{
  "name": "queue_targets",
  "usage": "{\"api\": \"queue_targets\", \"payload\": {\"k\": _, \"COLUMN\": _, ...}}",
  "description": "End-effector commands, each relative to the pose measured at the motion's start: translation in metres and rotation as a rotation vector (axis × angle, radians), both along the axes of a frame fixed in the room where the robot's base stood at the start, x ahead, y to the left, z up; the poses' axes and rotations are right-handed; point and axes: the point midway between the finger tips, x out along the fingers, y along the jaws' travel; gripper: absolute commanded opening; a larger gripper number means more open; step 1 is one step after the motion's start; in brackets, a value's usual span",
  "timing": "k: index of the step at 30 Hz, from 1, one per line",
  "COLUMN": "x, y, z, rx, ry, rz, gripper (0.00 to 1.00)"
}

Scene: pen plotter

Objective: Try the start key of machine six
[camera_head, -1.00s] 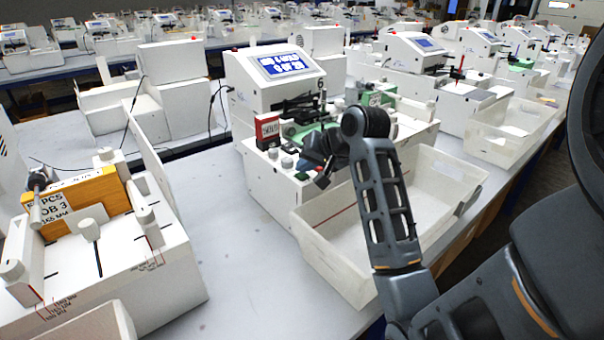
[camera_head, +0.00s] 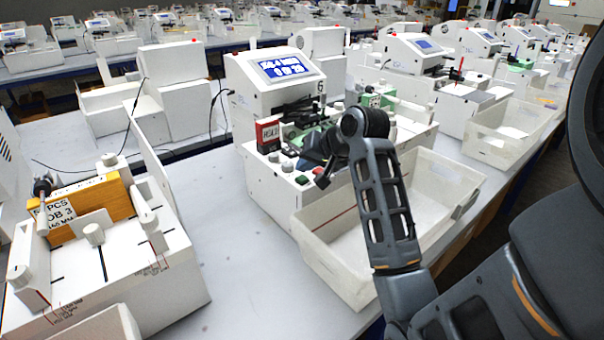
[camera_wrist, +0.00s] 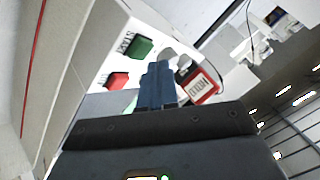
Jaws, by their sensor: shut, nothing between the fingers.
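Machine six (camera_head: 262,190) is a white plotter with a lit blue screen (camera_head: 286,68) and a "6" on its side. On its front panel are a green key (camera_head: 302,180) and a red key (camera_head: 288,166). In the wrist view the green key (camera_wrist: 138,47) has lettering beside it that looks like START, and the red key (camera_wrist: 118,80) is nearer. My gripper (camera_head: 318,172) is at the panel, its blue fingers (camera_wrist: 157,80) shut together and empty, beside the two keys. I cannot tell whether the fingertips touch anything. My forearm hides part of the machine.
A red-and-white box (camera_head: 268,133) stands on the machine behind the keys; it also shows in the wrist view (camera_wrist: 200,87). A white bin (camera_head: 415,215) stands in front of the machine. Bare table lies between.

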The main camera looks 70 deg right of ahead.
Motion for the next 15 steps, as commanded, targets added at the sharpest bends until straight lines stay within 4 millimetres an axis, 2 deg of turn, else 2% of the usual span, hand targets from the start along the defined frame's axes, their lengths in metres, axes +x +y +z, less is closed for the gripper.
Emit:
{"api": "queue_targets", "payload": {"k": 10, "x": 0.0, "y": 0.0, "z": 0.001, "rx": 0.0, "ry": 0.0, "rz": 0.0, "gripper": 0.0}}
{"api": "queue_targets", "payload": {"k": 15, "x": 0.0, "y": 0.0, "z": 0.012, "rx": -0.002, "ry": -0.001, "rz": 0.0, "gripper": 0.0}}
